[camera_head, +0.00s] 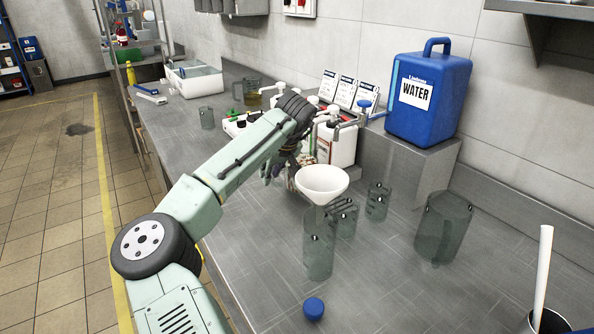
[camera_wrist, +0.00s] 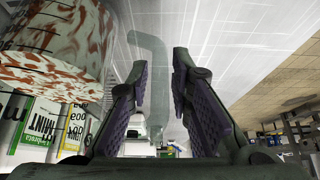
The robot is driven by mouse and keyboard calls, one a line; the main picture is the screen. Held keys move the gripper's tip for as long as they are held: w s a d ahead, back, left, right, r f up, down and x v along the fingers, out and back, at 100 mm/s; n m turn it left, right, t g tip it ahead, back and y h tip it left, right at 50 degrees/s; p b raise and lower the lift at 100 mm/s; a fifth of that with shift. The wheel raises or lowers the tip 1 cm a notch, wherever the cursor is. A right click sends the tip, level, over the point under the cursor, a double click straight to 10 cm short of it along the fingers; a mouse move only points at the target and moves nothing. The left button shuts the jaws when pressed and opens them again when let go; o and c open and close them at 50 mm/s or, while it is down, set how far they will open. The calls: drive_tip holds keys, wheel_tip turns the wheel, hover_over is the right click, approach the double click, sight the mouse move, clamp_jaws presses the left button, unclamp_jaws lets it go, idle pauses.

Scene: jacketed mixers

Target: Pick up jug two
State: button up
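Several clear jugs and beakers stand on the bench, and I cannot read which is jug two. In the head view these include a tall one (camera_head: 318,255) under a white funnel (camera_head: 322,182), a wide one (camera_head: 444,228) at the right, and a handled jug (camera_head: 252,90) farther back. My gripper (camera_head: 287,168) is low beside the dispensers, partly hidden by my arm. In the wrist view my gripper (camera_wrist: 161,75) is open. A translucent bent bar (camera_wrist: 153,62), like a jug handle, shows between its fingers, apparently not clamped. A clear graduated vessel (camera_wrist: 50,48) with red-and-white mottling is close at upper left.
A blue water container (camera_head: 428,98) stands on a raised grey block (camera_head: 408,158) by the wall. Smaller clear beakers (camera_head: 377,202) stand near the funnel. A blue cap (camera_head: 314,308) lies at the front. A white tub (camera_head: 195,82) sits far back. Bench at front right is mostly clear.

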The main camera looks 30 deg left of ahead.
clamp_jaws()
drive_tip(key=shift+r, duration=0.1)
idle(0.6)
